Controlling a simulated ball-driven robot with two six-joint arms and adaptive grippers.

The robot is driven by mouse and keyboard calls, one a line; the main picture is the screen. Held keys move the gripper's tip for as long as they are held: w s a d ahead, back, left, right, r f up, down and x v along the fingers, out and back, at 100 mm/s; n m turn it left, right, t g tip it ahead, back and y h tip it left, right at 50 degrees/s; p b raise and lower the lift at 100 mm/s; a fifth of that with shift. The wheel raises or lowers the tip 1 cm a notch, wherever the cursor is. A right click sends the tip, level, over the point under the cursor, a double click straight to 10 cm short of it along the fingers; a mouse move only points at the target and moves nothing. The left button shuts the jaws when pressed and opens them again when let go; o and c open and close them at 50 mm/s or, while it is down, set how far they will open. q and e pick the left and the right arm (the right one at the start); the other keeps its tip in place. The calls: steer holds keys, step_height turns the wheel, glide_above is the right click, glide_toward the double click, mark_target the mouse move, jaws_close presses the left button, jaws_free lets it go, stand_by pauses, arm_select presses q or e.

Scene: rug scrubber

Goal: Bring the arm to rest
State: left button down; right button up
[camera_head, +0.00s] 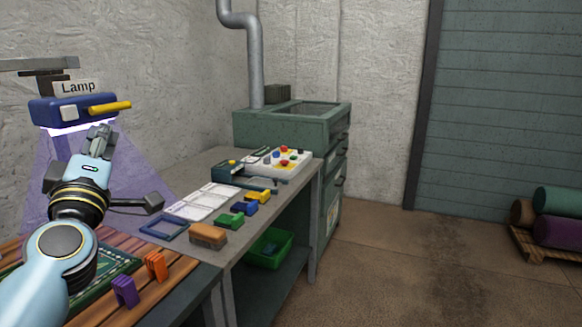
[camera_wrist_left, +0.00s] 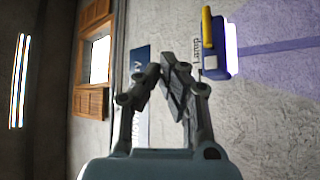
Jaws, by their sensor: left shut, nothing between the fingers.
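My left arm comes in from the lower left in the head view and is raised over the rug table. Its gripper (camera_head: 101,134) is shut and empty, just in front of and below the blue lamp box (camera_head: 72,110). In the left wrist view the left gripper (camera_wrist_left: 172,62) has its fingers together, with the wall behind and nothing between them. The lamp box with its yellow handle also shows there (camera_wrist_left: 212,45), apart from the fingers. My right gripper is in neither view.
Below the arm lies a green patterned rug (camera_head: 112,268) on a wooden table, with purple (camera_head: 125,291) and orange (camera_head: 156,266) clips. A grey bench (camera_head: 225,215) holds a brown brush (camera_head: 208,236), several coloured blocks and a button panel (camera_head: 280,159).

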arm_select(q)
steer(key=s+d+f+m+g+h, duration=0.8)
steer(key=s+d+f+m+h, duration=0.35)
steer(key=f+m, duration=0.3)
steer(key=s+a+f+m+g+y, duration=0.1)
steer(key=s+a+f+g+y, duration=0.3)
steer(key=s, duration=0.7)
steer(key=s+a+f+m+g+y, duration=0.15)
steer(key=s+a+f+g, duration=0.35)
steer(key=s, duration=0.6)
step_height(320, 180, down, 33)
steer(key=s+a+n+g+b, duration=0.1)
steer(key=s+a+g+b, duration=0.15)
steer(key=b, duration=0.45)
steer(key=s+f+b, duration=0.3)
steer(key=s+f, duration=0.6)
steer(key=f, duration=0.3)
steer(key=s+f+g+b, duration=0.1)
steer(key=s+f+b, duration=0.3)
steer(key=s+f, duration=0.5)
step_height(320, 180, down, 3)
steer(key=shift+s+f+y, duration=0.1)
steer(key=shift+s+y, duration=0.2)
steer(key=shift+s, duration=0.05)
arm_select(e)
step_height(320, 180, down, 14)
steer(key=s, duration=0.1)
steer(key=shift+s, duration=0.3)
